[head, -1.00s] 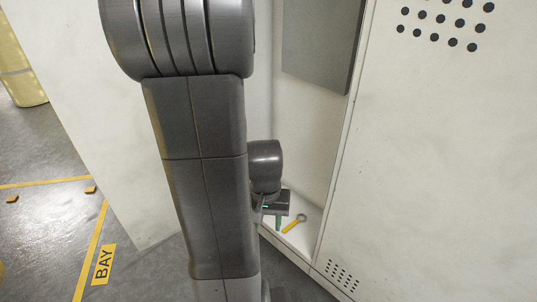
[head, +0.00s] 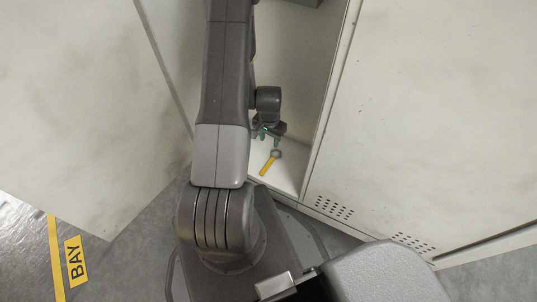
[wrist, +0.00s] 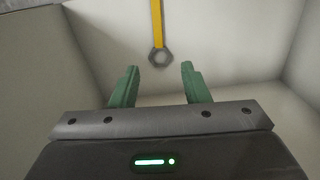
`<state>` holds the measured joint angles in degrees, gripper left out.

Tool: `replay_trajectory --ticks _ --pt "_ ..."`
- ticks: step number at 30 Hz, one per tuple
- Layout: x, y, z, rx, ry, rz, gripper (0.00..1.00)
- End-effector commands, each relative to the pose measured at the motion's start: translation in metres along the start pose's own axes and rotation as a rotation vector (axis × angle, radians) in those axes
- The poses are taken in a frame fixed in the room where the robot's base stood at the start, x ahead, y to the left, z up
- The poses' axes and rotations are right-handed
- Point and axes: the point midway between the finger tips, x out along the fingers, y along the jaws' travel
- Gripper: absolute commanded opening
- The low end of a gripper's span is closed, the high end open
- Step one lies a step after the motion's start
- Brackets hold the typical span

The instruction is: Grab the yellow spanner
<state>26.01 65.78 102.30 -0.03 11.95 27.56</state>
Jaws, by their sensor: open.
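The yellow spanner (head: 267,166) lies on the white floor inside the locker, its grey ring end toward my gripper (head: 269,138). In the wrist view the spanner (wrist: 157,25) comes down from the top edge, its ring end just beyond the gap between my fingertips. My gripper (wrist: 160,67) shows there with its two green fingers apart and nothing between them. The far end of the spanner's handle is cut off in the wrist view.
The locker floor (head: 286,180) is narrow, with walls close on both sides. An open locker door (head: 80,100) stands at the left and a closed white door panel (head: 430,110) at the right.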

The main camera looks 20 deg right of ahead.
Motion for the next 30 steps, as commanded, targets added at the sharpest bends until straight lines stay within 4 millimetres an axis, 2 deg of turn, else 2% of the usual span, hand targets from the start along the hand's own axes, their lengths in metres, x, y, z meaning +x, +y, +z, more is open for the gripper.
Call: replay_trajectory --ticks 5,15,24,30 --pt "0.02 0.003 -0.001 0.016 0.0 0.0 0.42" --pt "0.083 0.003 -0.001 0.014 -0.001 0.001 0.42" --pt "0.102 0.003 0.0 0.014 0.0 0.0 0.42" --pt "0.132 0.007 0.004 0.015 -0.002 0.001 0.42"
